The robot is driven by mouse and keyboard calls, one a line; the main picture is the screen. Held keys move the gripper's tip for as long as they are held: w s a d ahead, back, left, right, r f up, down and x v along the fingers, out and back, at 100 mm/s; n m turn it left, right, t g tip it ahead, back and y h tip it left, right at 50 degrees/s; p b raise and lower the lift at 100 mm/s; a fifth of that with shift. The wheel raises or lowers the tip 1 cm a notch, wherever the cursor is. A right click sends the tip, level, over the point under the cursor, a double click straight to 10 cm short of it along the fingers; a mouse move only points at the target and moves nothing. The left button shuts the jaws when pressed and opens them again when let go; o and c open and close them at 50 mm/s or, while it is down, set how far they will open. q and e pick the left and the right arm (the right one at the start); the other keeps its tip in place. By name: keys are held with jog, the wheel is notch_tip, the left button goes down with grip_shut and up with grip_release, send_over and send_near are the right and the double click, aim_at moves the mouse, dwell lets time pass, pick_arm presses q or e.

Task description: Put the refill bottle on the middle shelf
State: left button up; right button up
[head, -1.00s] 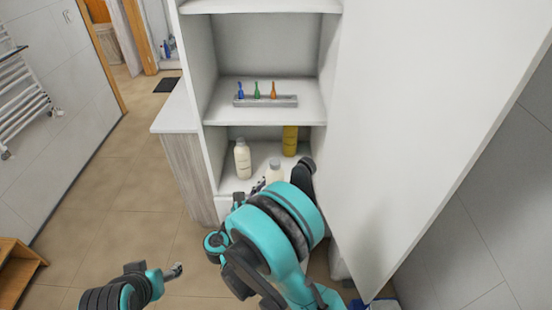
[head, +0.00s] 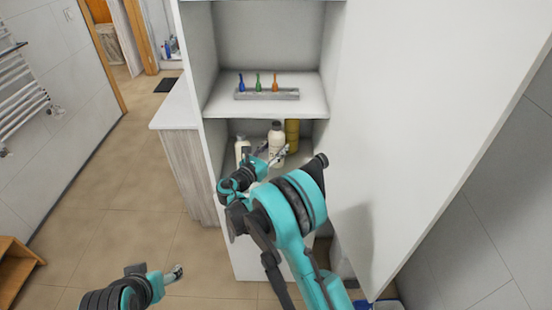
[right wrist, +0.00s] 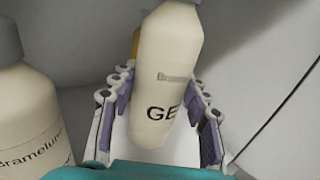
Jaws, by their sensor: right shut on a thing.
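A cream bottle (head: 276,144) with a dark cap, likely the refill bottle, is held in the cabinet's lower compartment. My right gripper (head: 271,157) is shut on it. In the right wrist view the bottle (right wrist: 170,70) sits between the purple-padded fingers, and its label is partly readable as "GE". A second cream bottle (head: 242,149) stands left of it; in the right wrist view it (right wrist: 30,120) reads "Bramelune". The middle shelf (head: 225,108) is just above and holds a grey tray. My left gripper (head: 176,273) is low at the left, away from the cabinet; its jaw opening is unclear.
The grey tray (head: 266,95) carries blue, green and orange small items and fills the shelf's centre. A yellow bottle (head: 292,133) stands behind the held bottle. A white open door (head: 420,100) bounds the right side. A low counter (head: 178,110) is at the left.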

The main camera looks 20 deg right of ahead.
notch_tip(320, 180, down, 4)
jog(key=shift+f+b, duration=0.25)
jog(key=shift+b, duration=0.7)
jog(key=shift+w+d+f, duration=0.1)
jog(key=shift+w+f, duration=0.05)
jog(key=shift+w, duration=0.05)
jog(key=shift+r, duration=0.2)
jog(key=shift+f, duration=0.25)
jog(key=o, duration=1.4)
jog(key=shift+r, duration=0.1)
